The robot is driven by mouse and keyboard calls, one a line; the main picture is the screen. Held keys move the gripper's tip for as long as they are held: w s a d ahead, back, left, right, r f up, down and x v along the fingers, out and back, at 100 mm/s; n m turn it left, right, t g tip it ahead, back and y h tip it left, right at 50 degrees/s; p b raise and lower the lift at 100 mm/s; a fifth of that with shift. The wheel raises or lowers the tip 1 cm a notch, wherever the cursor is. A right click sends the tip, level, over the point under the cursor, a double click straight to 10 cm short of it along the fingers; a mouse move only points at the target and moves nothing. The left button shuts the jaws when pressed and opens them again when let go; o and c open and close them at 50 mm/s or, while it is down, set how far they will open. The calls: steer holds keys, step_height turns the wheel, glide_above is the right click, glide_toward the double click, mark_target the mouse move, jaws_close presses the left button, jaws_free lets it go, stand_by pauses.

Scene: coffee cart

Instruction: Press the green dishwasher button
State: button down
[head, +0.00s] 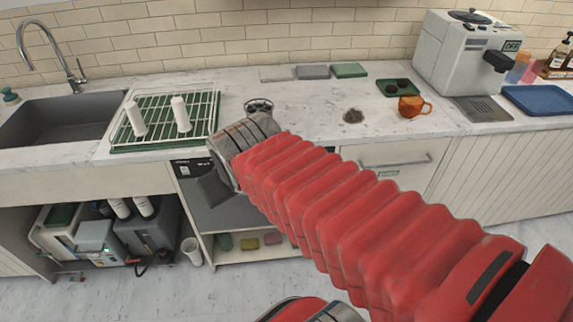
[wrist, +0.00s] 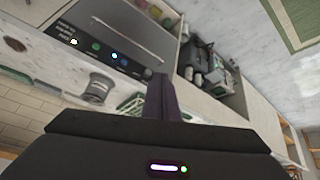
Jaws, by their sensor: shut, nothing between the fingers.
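The dishwasher has a grey door (wrist: 128,32) and a dark control strip, seen tilted at the upper left of the wrist view. A small green button (wrist: 95,46) sits on the strip between a pale lit spot (wrist: 73,42) and a blue lit button (wrist: 113,56). In the head view the dishwasher front (head: 233,214) is under the counter, partly hidden by my arm, and the green button is not visible. My gripper (wrist: 159,78) is shut and empty. In the wrist view its tips appear right of and below the green button; no contact with it shows.
A dish rack (head: 208,104) with two white items stands on the counter above, beside the sink (head: 65,125). An orange cup (head: 413,107) and a coffee machine (head: 462,60) are at the right. An open bay with equipment (head: 97,237) lies at the lower left.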

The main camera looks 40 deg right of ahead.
steer(key=w+d+f+t+h, duration=0.1)
steer(key=w+d+f, duration=0.4)
steer(key=d, duration=0.5)
steer(key=w+d+f+t+h, duration=0.15)
steer(key=w+d+f, duration=0.3)
steer(key=d, duration=0.45)
steer(key=s+d+f+t+y, duration=0.1)
steer(key=d+f+y, duration=0.1)
steer(key=f, duration=0.5)
steer(key=s+d+f+m+t+y, duration=0.1)
steer(key=s+d+f+t+y, duration=0.1)
steer(key=f, duration=0.6)
steer(key=shift+s+y, duration=0.3)
steer(key=shift+y, duration=0.15)
steer(key=shift+w+d+f+t, duration=0.1)
steer(key=shift+t, duration=0.15)
steer(key=w+d, duration=0.5)
steer(key=w, duration=0.2)
steer(key=shift+w, duration=0.2)
stand_by(0.4)
